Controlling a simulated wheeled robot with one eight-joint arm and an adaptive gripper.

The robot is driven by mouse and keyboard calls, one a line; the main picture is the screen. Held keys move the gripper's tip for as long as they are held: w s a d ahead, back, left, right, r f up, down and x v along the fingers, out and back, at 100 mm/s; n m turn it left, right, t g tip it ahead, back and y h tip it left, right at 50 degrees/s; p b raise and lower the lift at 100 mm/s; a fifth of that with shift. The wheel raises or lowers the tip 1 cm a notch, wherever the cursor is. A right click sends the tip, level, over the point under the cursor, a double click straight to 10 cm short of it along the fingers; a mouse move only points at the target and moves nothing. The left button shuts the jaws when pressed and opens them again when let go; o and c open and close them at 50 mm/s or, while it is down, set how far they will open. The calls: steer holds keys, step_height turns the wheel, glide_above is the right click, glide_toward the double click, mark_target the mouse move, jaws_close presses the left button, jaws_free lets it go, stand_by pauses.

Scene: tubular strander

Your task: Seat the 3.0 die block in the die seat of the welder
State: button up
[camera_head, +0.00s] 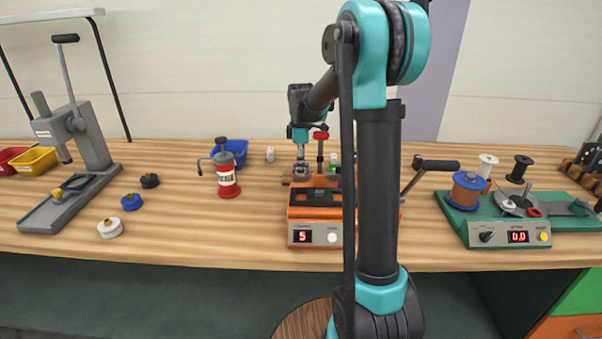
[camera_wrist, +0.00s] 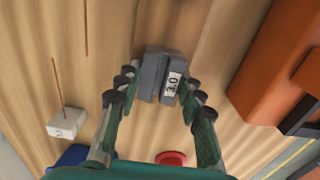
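The 3.0 die block (camera_wrist: 153,75) is a grey block with a white "3.0" label, over the wood table in the wrist view. My gripper (camera_wrist: 160,82) has its fingers on either side of it; they stand apart, with a narrow gap showing on the left. The right finger overlaps the block's edge, so contact there is unclear. In the head view my gripper (camera_head: 301,160) is low, behind the welder. The welder (camera_head: 315,213) is an orange box with a red "5" display. Its die seat cannot be made out, and my arm hides its right part.
A small white block (camera_wrist: 67,123) lies left of my gripper in the wrist view. A green machine (camera_head: 510,222) with spools stands right.

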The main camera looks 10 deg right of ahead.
jaws_close()
steer(key=shift+r, duration=0.15)
